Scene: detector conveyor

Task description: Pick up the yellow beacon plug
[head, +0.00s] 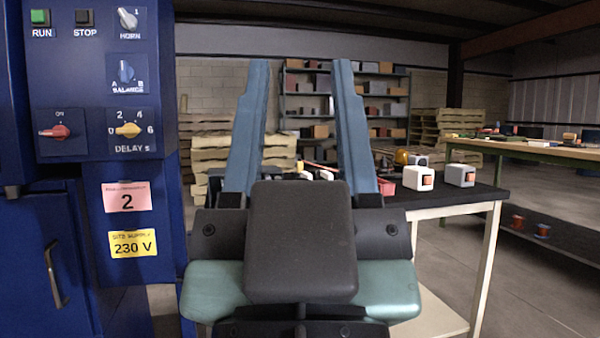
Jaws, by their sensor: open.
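My gripper (300,66) fills the middle of the head view. Its two long blue fingers stand wide apart, with nothing held between them. A small rounded yellow thing (402,157) sits on the dark-topped table (455,182), to the right of the right finger and farther off. It may be the yellow beacon plug, but it is too small and partly hidden to be sure. My gripper is apart from it. The left part of the table top is hidden behind my gripper.
A blue control cabinet (90,200) is close on the left. A workbench (540,150) stands at right; open floor lies front right.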

